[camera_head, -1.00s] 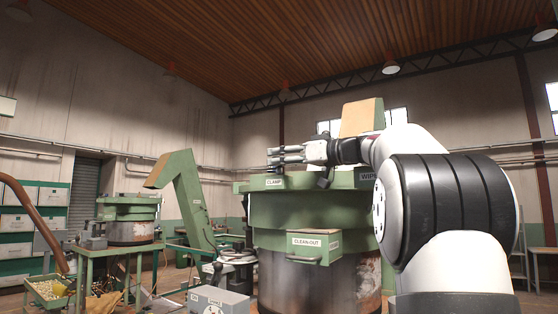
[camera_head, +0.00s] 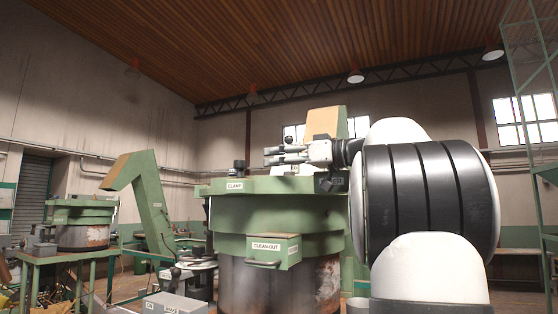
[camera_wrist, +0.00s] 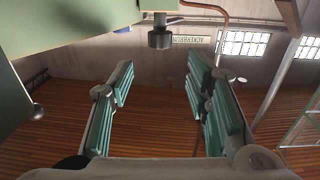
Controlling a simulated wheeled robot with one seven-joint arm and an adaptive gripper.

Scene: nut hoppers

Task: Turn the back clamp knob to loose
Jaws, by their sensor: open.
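A dark knob (camera_head: 239,167) stands upright on the rim of the large green bowl hopper (camera_head: 285,215), above the CLAMP label (camera_head: 235,186). My gripper (camera_head: 268,156) is open and empty, a little above the rim and to the right of this knob, with fingers pointing left. In the wrist view, which looks upside down, my gripper (camera_wrist: 160,72) has its two green-padded fingers spread apart. A dark knob (camera_wrist: 160,38) on a short stem shows beyond the fingertips, in line with the gap and untouched. I cannot tell for certain whether it is the back clamp knob.
A CLEAN-OUT box (camera_head: 272,250) juts from the hopper's front. A dark round-ended part (camera_wrist: 33,111) and green structure (camera_wrist: 70,28) lie close at the left in the wrist view. A green elevator (camera_head: 150,205) and a smaller hopper (camera_head: 84,225) stand at left.

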